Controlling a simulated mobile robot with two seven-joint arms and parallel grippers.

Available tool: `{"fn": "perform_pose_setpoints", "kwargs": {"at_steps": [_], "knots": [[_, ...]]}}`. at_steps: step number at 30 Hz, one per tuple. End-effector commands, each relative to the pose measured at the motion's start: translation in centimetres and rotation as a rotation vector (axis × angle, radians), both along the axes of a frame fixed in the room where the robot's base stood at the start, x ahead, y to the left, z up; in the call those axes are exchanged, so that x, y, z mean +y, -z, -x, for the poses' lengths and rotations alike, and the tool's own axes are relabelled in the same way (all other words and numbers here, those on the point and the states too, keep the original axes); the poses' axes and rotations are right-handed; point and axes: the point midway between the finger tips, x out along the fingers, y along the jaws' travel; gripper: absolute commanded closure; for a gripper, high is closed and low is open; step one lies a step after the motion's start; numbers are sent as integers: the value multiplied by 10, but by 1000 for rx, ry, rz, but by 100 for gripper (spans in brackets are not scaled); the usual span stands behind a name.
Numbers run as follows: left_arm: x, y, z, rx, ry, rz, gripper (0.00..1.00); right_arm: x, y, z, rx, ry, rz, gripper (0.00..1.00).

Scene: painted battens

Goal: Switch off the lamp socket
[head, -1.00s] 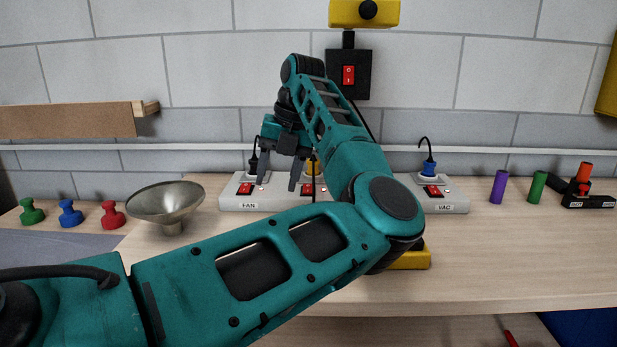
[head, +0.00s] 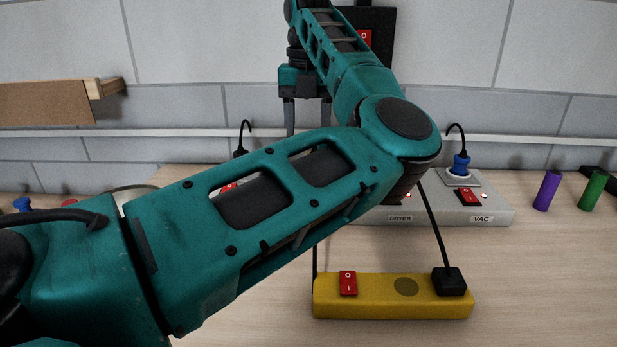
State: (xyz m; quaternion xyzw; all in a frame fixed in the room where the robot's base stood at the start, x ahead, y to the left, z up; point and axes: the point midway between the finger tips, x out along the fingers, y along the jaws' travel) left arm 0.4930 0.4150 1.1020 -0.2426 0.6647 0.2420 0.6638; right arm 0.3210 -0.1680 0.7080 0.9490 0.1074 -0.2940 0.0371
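The grey socket strip (head: 497,214) lies on the bench against the wall, mostly hidden behind my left arm. Its VAC label (head: 481,219), DRYER label (head: 399,218) and the red VAC switch (head: 469,197) show. A sliver of another red switch (head: 228,188) shows at the arm's upper edge. No lamp label is visible; that part of the strip is covered. My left gripper (head: 308,118) points down in front of the wall, above and behind my forearm. Its fingers are apart with nothing seen between them; the lower ends are partly hidden. My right gripper is out of view.
A yellow power strip (head: 385,308) with a red switch (head: 348,284) and black plug (head: 449,281) lies in front. A black wall box (head: 384,55) hangs behind my arm. Purple (head: 547,190) and green (head: 592,190) cylinders stand at right. The front right bench is clear.

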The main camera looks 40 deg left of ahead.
Motion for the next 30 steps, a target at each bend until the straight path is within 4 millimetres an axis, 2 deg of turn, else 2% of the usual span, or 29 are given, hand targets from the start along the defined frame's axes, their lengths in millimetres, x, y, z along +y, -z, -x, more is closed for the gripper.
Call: {"fn": "perform_pose_setpoints", "kwargs": {"at_steps": [5,18,24,30], "knots": [[0,15,0,4,-1,0,45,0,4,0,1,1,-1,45],[0,102,1,5,-2,-1,45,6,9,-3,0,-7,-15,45],[0,123,1,1,-1,0,45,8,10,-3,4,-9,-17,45],[0,129,1,0,-1,0,45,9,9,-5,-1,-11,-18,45]]}}
